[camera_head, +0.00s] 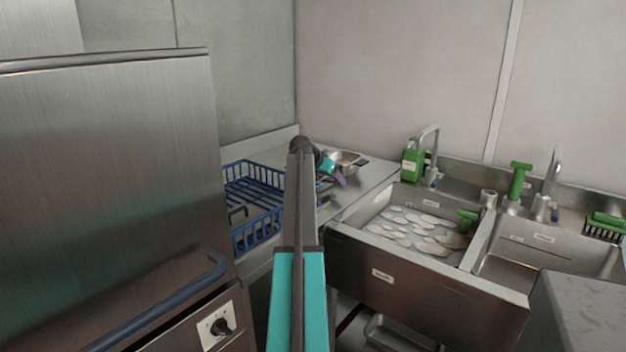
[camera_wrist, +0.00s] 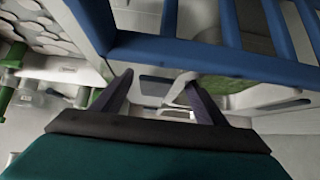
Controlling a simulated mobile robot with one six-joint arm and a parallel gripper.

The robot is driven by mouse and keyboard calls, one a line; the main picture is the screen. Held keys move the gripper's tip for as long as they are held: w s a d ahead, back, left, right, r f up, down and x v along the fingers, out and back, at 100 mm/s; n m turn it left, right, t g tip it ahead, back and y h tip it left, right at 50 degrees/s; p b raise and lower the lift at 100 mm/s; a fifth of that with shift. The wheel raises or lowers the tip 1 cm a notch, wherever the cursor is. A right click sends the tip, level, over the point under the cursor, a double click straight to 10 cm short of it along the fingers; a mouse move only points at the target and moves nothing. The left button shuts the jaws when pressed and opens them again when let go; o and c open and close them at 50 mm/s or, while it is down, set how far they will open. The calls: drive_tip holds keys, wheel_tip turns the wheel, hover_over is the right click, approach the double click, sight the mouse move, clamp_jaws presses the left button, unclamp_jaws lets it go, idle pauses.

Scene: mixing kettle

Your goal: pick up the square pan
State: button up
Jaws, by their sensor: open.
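The square pan (camera_head: 346,160) is a small silver metal pan on the steel counter, at the back near the corner, just left of the sinks. My gripper (camera_head: 339,181) is beside the pan's near left side in the head view, and my arm hides part of that area. In the wrist view my gripper (camera_wrist: 157,92) has its two dark fingers spread apart, with nothing clearly held. Pale and grey shapes show between and beyond the fingers; I cannot tell which of them is the pan. Whether the fingers touch the pan is not clear.
A blue wire rack (camera_head: 255,204) stands on the counter left of my arm; its bars (camera_wrist: 200,50) cross the top of the wrist view, close by. A foamy sink (camera_head: 415,232) and green soap bottle (camera_head: 412,165) are right. A large steel appliance (camera_head: 105,180) fills the left.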

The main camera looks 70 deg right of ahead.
idle(0.5)
drive_tip(key=c, duration=1.6)
drive_tip(key=shift+r, duration=0.15)
wheel_tip(320, 180, up, 10)
drive_tip(key=shift+f, duration=0.15)
clamp_jaws()
drive_tip(key=shift+s, duration=0.1)
